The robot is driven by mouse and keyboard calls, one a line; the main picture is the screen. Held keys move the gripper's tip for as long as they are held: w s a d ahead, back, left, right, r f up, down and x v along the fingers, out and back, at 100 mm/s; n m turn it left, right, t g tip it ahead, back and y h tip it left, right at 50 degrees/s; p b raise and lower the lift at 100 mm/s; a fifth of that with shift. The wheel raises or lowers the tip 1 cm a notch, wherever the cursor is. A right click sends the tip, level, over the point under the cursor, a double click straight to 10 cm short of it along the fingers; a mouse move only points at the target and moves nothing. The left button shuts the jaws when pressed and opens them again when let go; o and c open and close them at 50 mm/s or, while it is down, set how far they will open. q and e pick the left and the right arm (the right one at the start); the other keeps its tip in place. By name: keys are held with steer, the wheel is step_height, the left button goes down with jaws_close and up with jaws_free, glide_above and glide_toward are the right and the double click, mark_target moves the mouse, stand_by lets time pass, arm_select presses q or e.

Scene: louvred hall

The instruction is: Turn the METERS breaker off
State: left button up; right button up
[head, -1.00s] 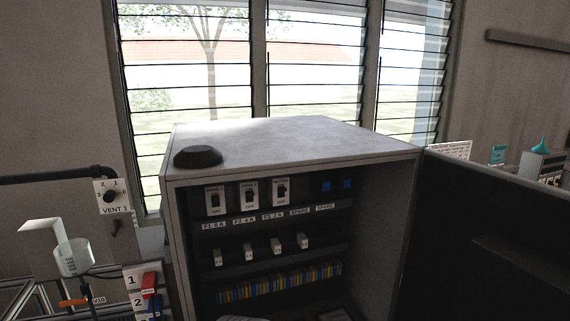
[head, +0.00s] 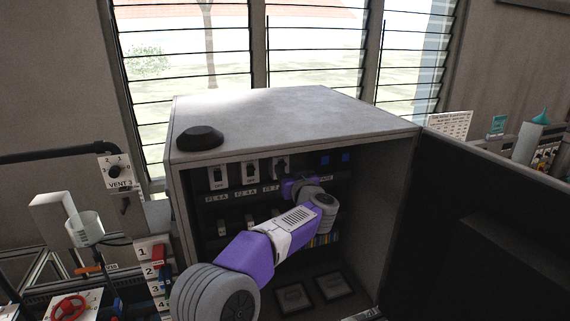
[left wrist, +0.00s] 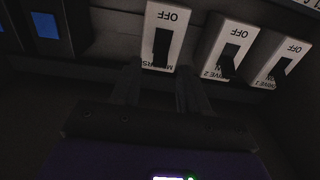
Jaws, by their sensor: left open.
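The METERS breaker (head: 279,168) is the right one of three white-plated breakers in the top row of the open cabinet. In the left wrist view it appears upside down (left wrist: 173,17), with its black lever lying towards the METERS label, away from the OFF mark. My left gripper (left wrist: 160,88) is open, its two fingers either side of the METERS plate's label end, apart from the lever. In the head view my left gripper (head: 290,186) is inside the cabinet just below this breaker; its fingertips are hard to make out. My right gripper is not in view.
Blue indicators (head: 325,159) sit right of the row. The cabinet's dark door (head: 480,210) hangs open at the right. A black puck (head: 200,138) lies on the cabinet top (head: 290,115).

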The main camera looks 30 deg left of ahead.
mark_target(283, 165)
arm_select(q)
steer(key=shift+p+x, duration=0.3)
steer(key=shift+x, duration=1.3)
steer(key=shift+c, duration=0.3)
jaws_close()
